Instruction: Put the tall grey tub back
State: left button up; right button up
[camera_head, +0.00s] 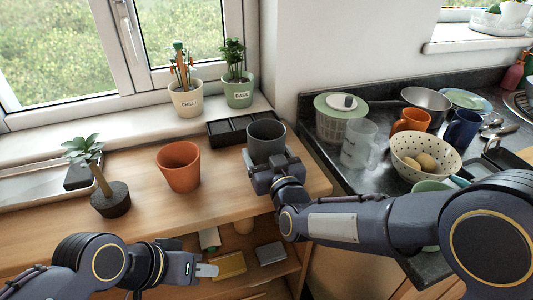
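The tall grey tub (266,137) stands upright, dark grey and open at the top, near the right end of the wooden counter. My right gripper (270,160) is at its near side, with a finger by each side of its lower part. I cannot tell whether the fingers press on it; its base is hidden. My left gripper (208,270) is low at the front, in front of the shelf below the counter, away from the tub. Its fingertips show as one light block, and I see nothing in it.
A black divided tray (226,132) lies behind and left of the tub. Chilli (186,102) and basil (239,95) pots are on the sill. A colander (426,150) and dishes crowd the right worktop.

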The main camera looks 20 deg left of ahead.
jog(key=shift+f+b, duration=0.35)
jog(key=o, duration=1.3)
jog(key=shift+f, duration=0.1)
jog(key=shift+c, duration=0.2)
